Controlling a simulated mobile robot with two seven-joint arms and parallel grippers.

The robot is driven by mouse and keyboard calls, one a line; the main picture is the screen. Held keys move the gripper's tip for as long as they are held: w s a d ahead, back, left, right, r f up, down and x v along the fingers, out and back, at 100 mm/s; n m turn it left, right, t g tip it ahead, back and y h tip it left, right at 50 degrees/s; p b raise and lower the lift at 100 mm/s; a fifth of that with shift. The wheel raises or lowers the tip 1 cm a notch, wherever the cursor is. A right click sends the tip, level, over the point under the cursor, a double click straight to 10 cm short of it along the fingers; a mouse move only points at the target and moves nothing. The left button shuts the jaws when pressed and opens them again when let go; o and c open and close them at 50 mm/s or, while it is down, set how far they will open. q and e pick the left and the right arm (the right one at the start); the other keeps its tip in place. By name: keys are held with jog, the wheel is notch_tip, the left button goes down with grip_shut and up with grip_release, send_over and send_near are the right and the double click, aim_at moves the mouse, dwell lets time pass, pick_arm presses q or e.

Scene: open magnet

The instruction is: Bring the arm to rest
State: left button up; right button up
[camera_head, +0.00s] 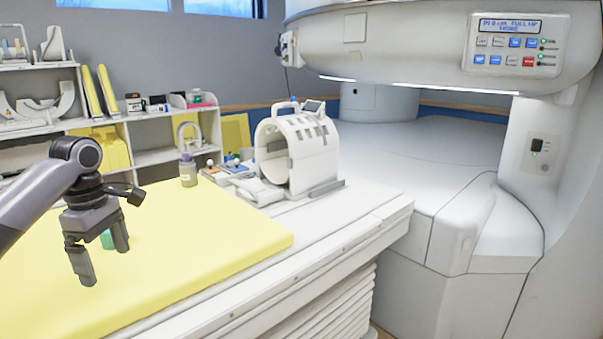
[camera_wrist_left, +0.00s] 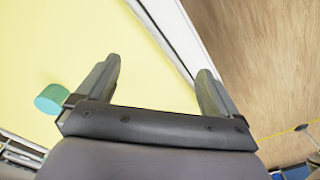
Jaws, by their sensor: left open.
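My left gripper (camera_head: 103,268) hangs over the yellow pad (camera_head: 210,255) of the patient table at the left of the head view, fingers pointing down. Its two fingers stand apart with nothing between them; the left wrist view also shows the open, empty fingers (camera_wrist_left: 160,90). A small teal cylinder (camera_head: 107,239) is partly hidden behind the fingers in the head view. In the left wrist view the teal cylinder (camera_wrist_left: 51,99) lies on the pad, left of the gripper and apart from the gap between the fingers. My right gripper is in neither view.
The large open magnet (camera_head: 430,150) fills the right side. Shelves (camera_head: 150,130) with coils and yellow pads line the back left. The pad's near right part is clear.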

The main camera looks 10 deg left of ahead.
pick_arm(q)
jog(key=w+d+f+m, duration=0.1)
jog(key=w+d+m, duration=0.25)
jog(key=d, duration=0.85)
jog(key=s+d+f+m+t, duration=0.1)
jog(key=s+f+m, duration=0.15)
jog(key=f, duration=0.65)
jog(key=s+f+m+t, duration=0.1)
jog(key=f+m+t, duration=0.15)
jog(key=f, duration=0.55)
jog(key=s+d+f+m+t, duration=0.1)
jog(key=f+m, duration=0.3)
jog(key=f, duration=0.5)
jog(key=s+f+m+t+h, duration=0.1)
jog(key=s+f+m+t, duration=0.2)
jog(key=s+m, duration=0.55)
jog(key=s+f+m+t+h, duration=0.1)
jog(key=s+f+m+t, duration=0.15)
jog(key=s+m, duration=0.65)
jog(key=s+d+n, duration=0.2)
jog(key=d+n, duration=0.6)
jog(key=d, duration=0.1)
jog(key=shift+s+n+t, duration=0.15)
jog(key=shift+n+t, duration=0.15)
jog(key=shift+d, duration=0.1)
